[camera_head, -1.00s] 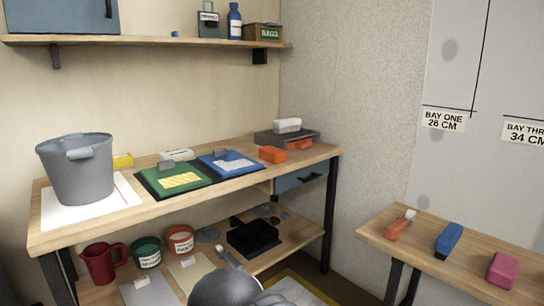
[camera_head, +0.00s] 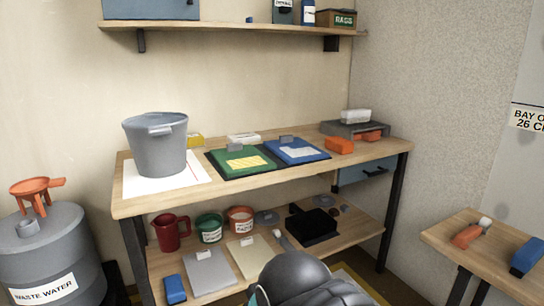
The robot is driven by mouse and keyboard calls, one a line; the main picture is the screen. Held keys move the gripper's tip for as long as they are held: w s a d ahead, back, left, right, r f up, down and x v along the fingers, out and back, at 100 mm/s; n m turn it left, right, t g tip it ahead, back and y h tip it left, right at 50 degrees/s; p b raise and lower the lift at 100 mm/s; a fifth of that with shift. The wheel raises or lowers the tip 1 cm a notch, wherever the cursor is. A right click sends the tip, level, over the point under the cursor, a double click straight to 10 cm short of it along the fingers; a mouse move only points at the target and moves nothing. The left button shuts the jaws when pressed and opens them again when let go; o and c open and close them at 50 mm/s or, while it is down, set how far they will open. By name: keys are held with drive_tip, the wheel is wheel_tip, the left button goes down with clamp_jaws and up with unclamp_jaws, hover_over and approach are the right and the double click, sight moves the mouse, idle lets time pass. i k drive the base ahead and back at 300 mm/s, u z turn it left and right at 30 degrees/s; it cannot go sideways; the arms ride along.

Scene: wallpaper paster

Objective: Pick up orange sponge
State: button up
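An orange block (camera_head: 339,146) that looks like the sponge lies on the right part of the workbench top, right of the blue folder. A second, flatter orange piece (camera_head: 368,136) lies just behind it, at the front of a grey tray-like item (camera_head: 352,129). I cannot tell for certain which is the sponge. Rounded grey parts of my own arm show at the bottom centre, well in front of the bench and apart from both orange things. My gripper's fingers are not in view.
The workbench (camera_head: 138,204) also holds a grey bucket (camera_head: 158,146), a green folder (camera_head: 240,161) and a blue folder (camera_head: 297,151). A waste water barrel (camera_head: 42,258) stands left. A side table (camera_head: 462,236) stands right. A wall shelf (camera_head: 230,28) hangs above.

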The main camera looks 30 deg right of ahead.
sight(339, 145)
drive_tip(key=z, duration=0.55)
drive_tip(key=i, duration=0.55)
drive_tip(key=z, duration=1.05)
drive_tip(key=i, duration=1.05)
drive_tip(key=z, duration=0.15)
